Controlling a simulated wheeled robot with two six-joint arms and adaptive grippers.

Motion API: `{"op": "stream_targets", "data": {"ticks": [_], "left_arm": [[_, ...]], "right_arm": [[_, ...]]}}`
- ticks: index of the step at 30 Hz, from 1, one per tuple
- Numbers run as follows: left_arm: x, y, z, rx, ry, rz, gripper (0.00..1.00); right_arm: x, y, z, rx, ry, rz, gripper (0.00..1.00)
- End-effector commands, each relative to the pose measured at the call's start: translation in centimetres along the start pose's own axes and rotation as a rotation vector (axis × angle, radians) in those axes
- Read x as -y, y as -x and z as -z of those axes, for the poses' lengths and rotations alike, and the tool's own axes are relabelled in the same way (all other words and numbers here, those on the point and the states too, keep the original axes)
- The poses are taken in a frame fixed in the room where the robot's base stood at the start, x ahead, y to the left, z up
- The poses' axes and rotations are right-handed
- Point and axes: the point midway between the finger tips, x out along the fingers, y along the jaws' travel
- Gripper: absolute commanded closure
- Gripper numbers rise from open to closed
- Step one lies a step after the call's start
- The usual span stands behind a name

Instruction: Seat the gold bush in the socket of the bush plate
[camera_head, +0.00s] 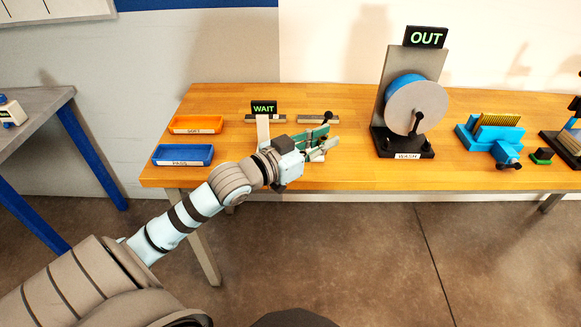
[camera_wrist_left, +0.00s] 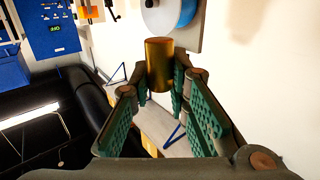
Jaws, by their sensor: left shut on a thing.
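The gold bush (camera_wrist_left: 160,62) is a shiny gold cylinder between the fingertips of my left gripper (camera_wrist_left: 158,88) in the left wrist view. The green-padded fingers are shut on its lower end. In the head view my left gripper (camera_head: 322,141) is over the front middle of the wooden table, and the bush cannot be made out there. I cannot pick out the bush plate or its socket for certain. Grey pieces lie behind the gripper, partly hidden by it. My right gripper is in neither view.
An orange tray (camera_head: 196,124) and a blue tray (camera_head: 183,155) stand at the table's left. A WAIT sign (camera_head: 264,107) stands behind my gripper. A wheel on the WASH stand (camera_head: 416,108) rises to the right, with a blue fixture (camera_head: 490,138) beyond. Bare table lies between.

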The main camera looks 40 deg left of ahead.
Motion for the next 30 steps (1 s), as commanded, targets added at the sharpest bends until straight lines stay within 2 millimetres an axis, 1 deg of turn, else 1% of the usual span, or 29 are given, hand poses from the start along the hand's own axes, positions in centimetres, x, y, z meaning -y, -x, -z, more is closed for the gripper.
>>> {"op": "stream_targets", "data": {"ticks": [1,2,3,6,9,11,13,14,17,18,21,24,26,28,30], "left_arm": [[2.6,-1.6,-1.4,-0.009,-0.004,0.055,1.0],[4.1,-2.4,-1.2,-0.008,-0.003,0.09,1.0],[6.1,-3.1,-0.7,-0.006,0.0,0.136,1.0],[10.1,-4.0,0.8,-0.003,0.005,0.23,1.0],[12.5,-4.2,2.1,0.002,0.007,0.289,1.0],[13.2,-4.2,2.2,0.004,0.007,0.307,1.0],[13.6,-4.2,1.2,0.009,0.007,0.316,1.0],[13.6,-4.3,0.4,0.01,0.007,0.316,1.0],[13.5,-4.4,-3.3,0.011,0.007,0.315,1.0],[13.5,-4.5,-4.9,0.01,0.008,0.315,1.0],[13.5,-4.6,-8.4,0.01,0.008,0.315,1.0],[13.4,-4.7,-10.4,0.006,0.005,0.315,1.0],[13.4,-4.8,-11.1,0.006,0.005,0.314,1.0],[13.4,-4.8,-12.3,0.007,0.006,0.314,1.0],[13.4,-4.9,-13.9,0.007,0.005,0.315,1.0]], "right_arm": [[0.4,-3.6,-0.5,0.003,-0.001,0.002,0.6],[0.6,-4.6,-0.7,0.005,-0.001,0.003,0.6],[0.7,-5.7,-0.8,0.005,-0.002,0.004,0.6],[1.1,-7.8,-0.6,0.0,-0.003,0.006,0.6],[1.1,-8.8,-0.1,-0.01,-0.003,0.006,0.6],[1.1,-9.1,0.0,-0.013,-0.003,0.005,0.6],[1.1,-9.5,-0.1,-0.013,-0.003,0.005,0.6],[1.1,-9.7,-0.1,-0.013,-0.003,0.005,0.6],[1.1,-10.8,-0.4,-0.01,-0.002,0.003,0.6],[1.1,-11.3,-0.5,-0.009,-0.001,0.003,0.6],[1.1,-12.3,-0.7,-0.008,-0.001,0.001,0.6],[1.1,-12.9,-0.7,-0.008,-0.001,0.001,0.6],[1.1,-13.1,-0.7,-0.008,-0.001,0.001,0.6],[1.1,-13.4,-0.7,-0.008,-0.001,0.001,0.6],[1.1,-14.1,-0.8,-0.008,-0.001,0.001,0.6]]}}
